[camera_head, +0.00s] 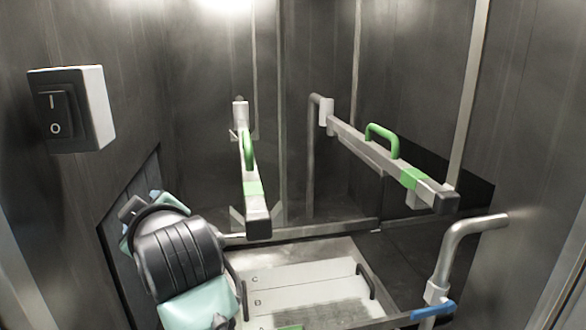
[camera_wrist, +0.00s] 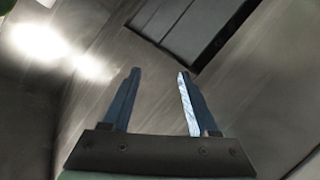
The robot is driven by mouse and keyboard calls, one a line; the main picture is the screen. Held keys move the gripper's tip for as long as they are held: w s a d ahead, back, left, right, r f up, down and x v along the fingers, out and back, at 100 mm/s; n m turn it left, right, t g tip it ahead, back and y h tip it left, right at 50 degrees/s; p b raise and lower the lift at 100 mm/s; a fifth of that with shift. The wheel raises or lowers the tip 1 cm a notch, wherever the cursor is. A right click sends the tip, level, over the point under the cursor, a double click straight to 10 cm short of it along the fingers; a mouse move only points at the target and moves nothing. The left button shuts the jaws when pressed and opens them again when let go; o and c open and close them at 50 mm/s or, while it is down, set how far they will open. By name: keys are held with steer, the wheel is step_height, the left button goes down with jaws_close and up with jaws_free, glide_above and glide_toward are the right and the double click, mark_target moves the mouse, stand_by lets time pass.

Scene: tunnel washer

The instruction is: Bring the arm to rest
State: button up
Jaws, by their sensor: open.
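My arm (camera_head: 180,255) shows at the lower left in the head view, folded close beside the left wall. My gripper shows in the wrist view (camera_wrist: 156,100), with its two dark blue fingers apart and nothing between them. Beyond the fingers is a blurred grey metal surface. A dark framed panel (camera_wrist: 190,25) lies past the fingertips at the top of the wrist view. In the head view the fingertips cannot be made out.
A rocker switch box (camera_head: 70,110) is on the left wall. Two arms with green handles, left (camera_head: 254,190) and right (camera_head: 390,160), stand above a light panel marked C and B (camera_head: 290,285). A bent metal pipe (camera_head: 450,255) rises at the right.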

steer(key=s+d+r+m+t, duration=0.2)
steer(key=d+r+t, duration=0.1)
steer(key=r, duration=0.3)
steer(key=s+d+r+m+t, duration=0.1)
steer(key=d+r+m+t, duration=0.15)
steer(key=r, duration=0.35)
steer(key=s+d+r+m+t+h, duration=0.8)
steer(key=s+d+r+m+t, duration=0.2)
steer(key=s+d, duration=0.5)
step_height(320, 180, up, 2)
steer(key=shift+s+d+r+h+b, duration=0.2)
steer(key=shift+s+d+h+b, duration=0.15)
steer(key=shift+d, duration=0.6)
